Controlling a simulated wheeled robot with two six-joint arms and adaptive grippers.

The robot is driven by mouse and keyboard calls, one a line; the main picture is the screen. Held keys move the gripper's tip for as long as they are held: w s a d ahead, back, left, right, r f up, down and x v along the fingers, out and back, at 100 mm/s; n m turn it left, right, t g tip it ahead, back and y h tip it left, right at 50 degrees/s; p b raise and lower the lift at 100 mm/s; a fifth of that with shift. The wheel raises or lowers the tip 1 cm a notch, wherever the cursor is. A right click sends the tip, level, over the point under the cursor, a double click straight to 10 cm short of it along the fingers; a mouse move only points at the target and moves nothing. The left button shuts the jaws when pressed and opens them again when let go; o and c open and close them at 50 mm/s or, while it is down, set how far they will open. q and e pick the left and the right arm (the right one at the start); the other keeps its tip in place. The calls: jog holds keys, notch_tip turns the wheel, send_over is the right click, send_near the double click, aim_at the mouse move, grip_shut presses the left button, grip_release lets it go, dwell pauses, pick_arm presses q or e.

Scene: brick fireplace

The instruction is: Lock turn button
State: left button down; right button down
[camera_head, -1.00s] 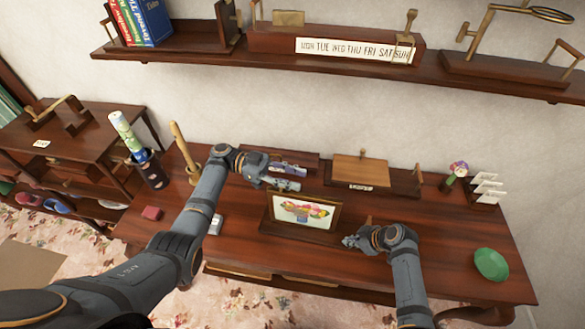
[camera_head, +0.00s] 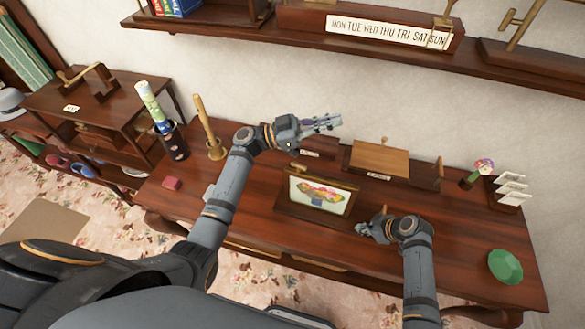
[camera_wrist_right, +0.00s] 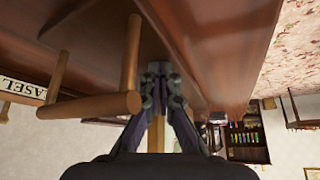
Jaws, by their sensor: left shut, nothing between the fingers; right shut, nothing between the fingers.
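My right gripper (camera_head: 363,229) is shut and empty, low over the desk at the right side of the framed picture (camera_head: 319,194). In the right wrist view its fingertips (camera_wrist_right: 161,76) are together, beside a brown wooden bar with upright pegs (camera_wrist_right: 95,105). They look apart from it, but contact is hard to judge. I cannot tell whether this bar is the turn button, nor its lock state. A small wooden piece (camera_head: 383,209) shows just behind the right gripper in the head view. My left gripper (camera_head: 328,122) is shut and empty, raised above the back of the desk.
A wooden panel (camera_head: 380,160) on a labelled base stands behind the picture. A green dish (camera_head: 505,266), a card rack (camera_head: 509,192) and a flower (camera_head: 484,167) are at the right.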

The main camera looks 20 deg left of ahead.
pick_arm(q)
jog(key=a+n+t+y, duration=0.1)
jog(key=n+t+y, duration=0.1)
jog(key=n+t, duration=0.3)
jog(key=n+t+y, duration=0.6)
jog(key=n+y, duration=0.2)
jog(key=y, duration=0.7)
send_near(294, 166)
jog(key=x, duration=0.6)
jog(key=shift+w+f, duration=0.1)
jog(key=shift+w, duration=0.25)
